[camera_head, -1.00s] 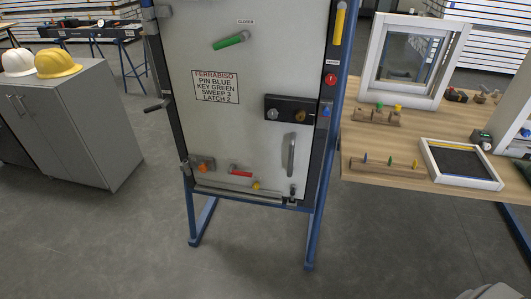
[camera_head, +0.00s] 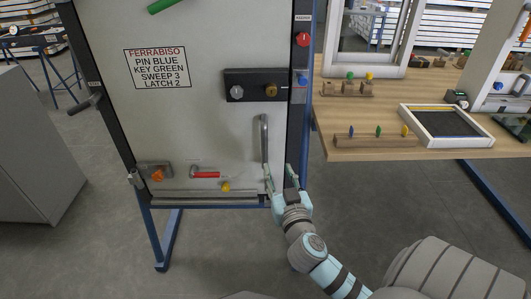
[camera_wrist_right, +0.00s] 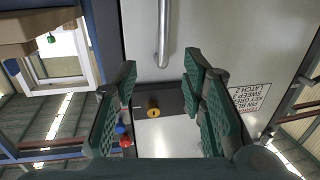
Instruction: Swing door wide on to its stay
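The pale grey door (camera_head: 200,60) stands in a blue frame (camera_head: 308,100) and looks shut. Its vertical metal pull handle (camera_head: 264,138) is at the lower right. My right gripper (camera_head: 280,172) is just below and beside the handle, fingers apart and pointing up. In the right wrist view the handle (camera_wrist_right: 163,35) lies ahead between the open fingers (camera_wrist_right: 160,75), which hold nothing. A black lock plate (camera_head: 255,86) carries a silver and a brass knob. Low down are an orange knob (camera_head: 157,175), a red lever (camera_head: 206,174) and a yellow knob (camera_head: 226,187). I cannot identify the stay.
A wooden table (camera_head: 385,115) to the right holds a framed window, a black-bottomed tray (camera_head: 441,124) and peg blocks. A grey cabinet (camera_head: 35,150) stands at the left. A lever (camera_head: 87,104) sticks out from the frame's left side. The floor before the door is clear.

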